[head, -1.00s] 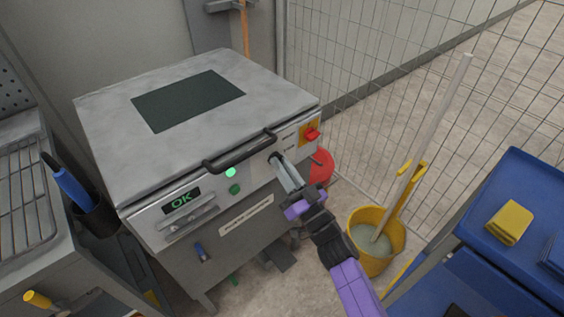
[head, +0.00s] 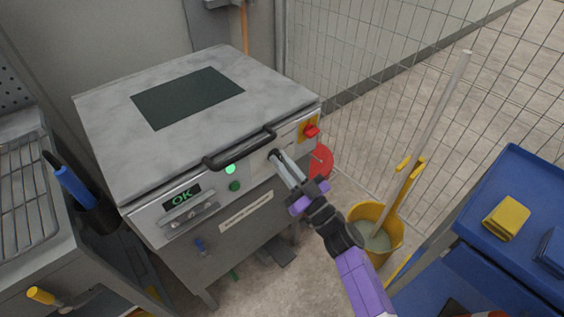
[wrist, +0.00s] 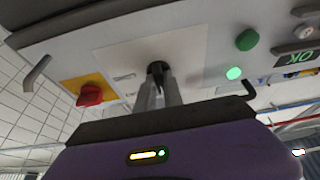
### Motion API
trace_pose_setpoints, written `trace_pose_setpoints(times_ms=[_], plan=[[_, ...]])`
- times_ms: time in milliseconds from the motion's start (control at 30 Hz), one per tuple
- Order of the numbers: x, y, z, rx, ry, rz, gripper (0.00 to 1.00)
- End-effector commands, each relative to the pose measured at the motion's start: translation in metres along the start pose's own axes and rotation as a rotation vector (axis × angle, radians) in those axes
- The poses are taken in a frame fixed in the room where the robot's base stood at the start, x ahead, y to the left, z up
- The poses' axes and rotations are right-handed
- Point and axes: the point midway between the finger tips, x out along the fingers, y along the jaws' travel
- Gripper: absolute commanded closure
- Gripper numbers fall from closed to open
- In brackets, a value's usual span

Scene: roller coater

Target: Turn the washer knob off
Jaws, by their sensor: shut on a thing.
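The washer (head: 150,170) is a grey metal cabinet with a control panel on its front. Its small black knob (wrist: 157,70) is on a pale plate of that panel, between the fingers in the wrist view. In the head view the knob (head: 273,154) is mostly covered by the fingertips. My gripper (head: 277,156) reaches the panel from the lower right and is shut on the knob. The fingers also show in the wrist view (wrist: 158,82). The knob's pointer and markings are too hidden to read.
A black bar handle (head: 240,150) juts out just above and left of the knob. A red switch on yellow (head: 311,131) is to its right. Green lamp (head: 230,169) and OK display (head: 182,198) are left. A yellow mop bucket (head: 376,234) and blue cart (head: 510,215) stand right.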

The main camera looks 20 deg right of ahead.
Motion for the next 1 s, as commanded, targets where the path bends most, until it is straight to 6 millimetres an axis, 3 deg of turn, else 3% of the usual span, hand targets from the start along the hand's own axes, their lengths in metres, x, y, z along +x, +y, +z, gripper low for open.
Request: trace_pose_setpoints(times_ms=[33,133,533,1000], plan=[[-0.001,0.000,0.000,-0.002,0.000,-0.001,0.86],[-0.001,0.000,0.000,-0.001,0.000,0.000,0.67],[-0.006,0.000,0.001,0.000,-0.001,0.001,0.66],[-0.072,0.000,0.001,-0.001,-0.002,0.001,0.66]])
